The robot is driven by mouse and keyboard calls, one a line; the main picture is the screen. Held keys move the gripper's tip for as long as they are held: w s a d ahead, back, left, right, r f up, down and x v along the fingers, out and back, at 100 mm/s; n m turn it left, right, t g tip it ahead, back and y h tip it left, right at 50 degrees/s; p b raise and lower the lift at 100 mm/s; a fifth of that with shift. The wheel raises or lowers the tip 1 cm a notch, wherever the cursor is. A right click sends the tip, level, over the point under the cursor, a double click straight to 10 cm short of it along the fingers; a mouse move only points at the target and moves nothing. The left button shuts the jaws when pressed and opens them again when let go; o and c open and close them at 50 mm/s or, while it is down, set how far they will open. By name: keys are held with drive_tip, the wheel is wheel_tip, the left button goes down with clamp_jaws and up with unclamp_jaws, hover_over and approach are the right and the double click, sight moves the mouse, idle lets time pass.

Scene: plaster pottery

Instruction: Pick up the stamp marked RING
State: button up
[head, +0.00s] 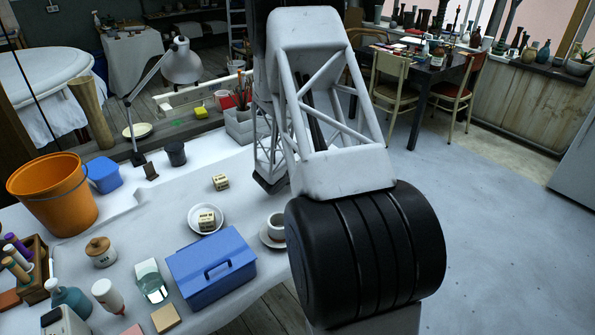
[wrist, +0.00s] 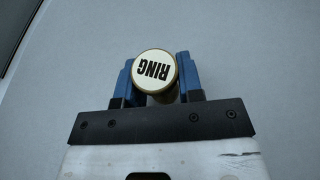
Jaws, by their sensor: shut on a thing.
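The stamp marked RING shows in the wrist view (wrist: 154,69), with its round cream end and black letters facing the camera. The word appears upside down. My gripper (wrist: 156,88) is shut on this stamp, with a blue finger at each side of it. A plain grey surface lies behind the stamp; I cannot tell how far off it is. In the head view my arm is large in front, and the gripper and held stamp cannot be made out. A wooden rack with several coloured handles (head: 34,265) stands at the far left of the white table (head: 128,220).
A blue box with a handle (head: 212,268) stands on the table near a cup on a saucer (head: 272,237). A plate (head: 193,219) holds a marked block. An orange bucket (head: 52,200), a lidded jar (head: 101,253) and bottles crowd the left. The floor at right is open.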

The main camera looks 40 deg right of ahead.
drive_tip(key=shift+r, duration=0.35)
drive_tip(key=shift+s+a+r, duration=0.1)
drive_tip(key=shift+s+r, duration=0.1)
drive_tip(key=shift+r, duration=0.35)
drive_tip(key=shift+s+a+r, duration=0.1)
drive_tip(key=shift+s+r, duration=0.1)
drive_tip(key=shift+r, duration=0.3)
drive_tip(key=s+a, duration=0.2)
drive_tip(key=s, duration=0.2)
drive_tip(key=s+a+r, duration=0.1)
drive_tip(key=s+a, duration=0.2)
drive_tip(key=s, duration=0.1)
drive_tip(key=s+a, duration=0.2)
drive_tip(key=s, duration=0.3)
drive_tip(key=shift+a+r, duration=0.2)
drive_tip(key=shift+a, duration=0.05)
drive_tip(key=shift+r, duration=0.15)
